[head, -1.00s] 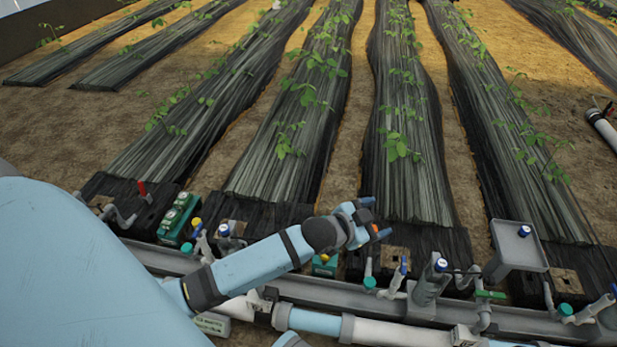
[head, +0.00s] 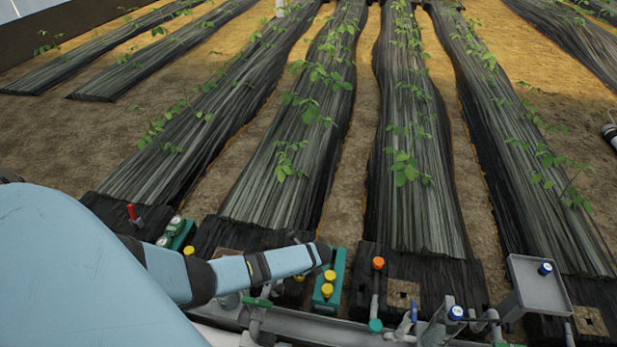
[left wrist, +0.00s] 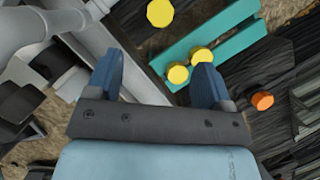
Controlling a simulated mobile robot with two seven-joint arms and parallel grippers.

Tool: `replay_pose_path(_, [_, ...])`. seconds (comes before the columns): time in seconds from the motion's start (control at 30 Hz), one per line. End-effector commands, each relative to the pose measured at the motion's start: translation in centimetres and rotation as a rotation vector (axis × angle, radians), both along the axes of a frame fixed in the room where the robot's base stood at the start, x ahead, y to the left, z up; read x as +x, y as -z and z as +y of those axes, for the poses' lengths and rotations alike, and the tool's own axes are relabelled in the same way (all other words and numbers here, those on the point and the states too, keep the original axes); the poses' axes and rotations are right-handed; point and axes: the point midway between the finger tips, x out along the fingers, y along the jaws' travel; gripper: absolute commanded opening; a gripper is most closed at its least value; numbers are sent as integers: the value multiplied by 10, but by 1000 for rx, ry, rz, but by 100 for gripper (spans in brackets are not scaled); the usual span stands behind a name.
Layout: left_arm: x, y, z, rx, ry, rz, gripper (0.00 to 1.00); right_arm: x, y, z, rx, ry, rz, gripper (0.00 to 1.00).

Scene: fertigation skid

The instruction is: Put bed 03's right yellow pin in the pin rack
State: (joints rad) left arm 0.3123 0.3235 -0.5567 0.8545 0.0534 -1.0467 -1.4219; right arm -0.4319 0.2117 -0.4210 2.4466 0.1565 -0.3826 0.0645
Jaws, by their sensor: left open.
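A teal pin rack (head: 337,266) stands on the pipe rail at the centre of the head view, with two yellow pins (head: 327,290) on it. The rack (left wrist: 222,35) and both its pins (left wrist: 178,74) also show in the left wrist view. Another yellow pin (left wrist: 160,13) stands apart from the rack, at the top of that view. My left gripper (left wrist: 157,80) is open, its blue fingers apart with no pin held between them; the rack's end lies beyond the right finger. In the head view its fingers are hidden behind my wrist. I cannot read which bed is 03.
An orange-topped riser (head: 378,263) stands right of the rack. A grey tray (head: 538,287) with a blue knob is farther right. A green box (head: 176,235) and a red-handled valve (head: 132,213) are at left. Pipes run along the front; planted beds lie behind.

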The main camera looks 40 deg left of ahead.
Motion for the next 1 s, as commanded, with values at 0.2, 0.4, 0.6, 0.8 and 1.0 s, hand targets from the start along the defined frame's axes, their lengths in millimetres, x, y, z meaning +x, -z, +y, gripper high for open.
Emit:
replay_pose_path(0.2, [5, 44, 15, -1, -3, -2, 74, -1, 45, 3, -58, -38, 100, 47])
replay_pose_path(0.4, [9, 81, 29, -2, -4, -2, 74, 13, 49, -5, -153, -32, -25, 47])
replay_pose_path(0.6, [13, 107, 40, -3, -3, -5, 74, 24, 44, -12, -235, -16, -167, 47])
replay_pose_path(0.8, [14, 117, 45, -3, -3, -5, 74, 28, 38, -15, -276, -4, -239, 47])
replay_pose_path(1.0, [14, 117, 46, -3, -3, -6, 74, 29, 36, -16, -282, -4, -251, 47])
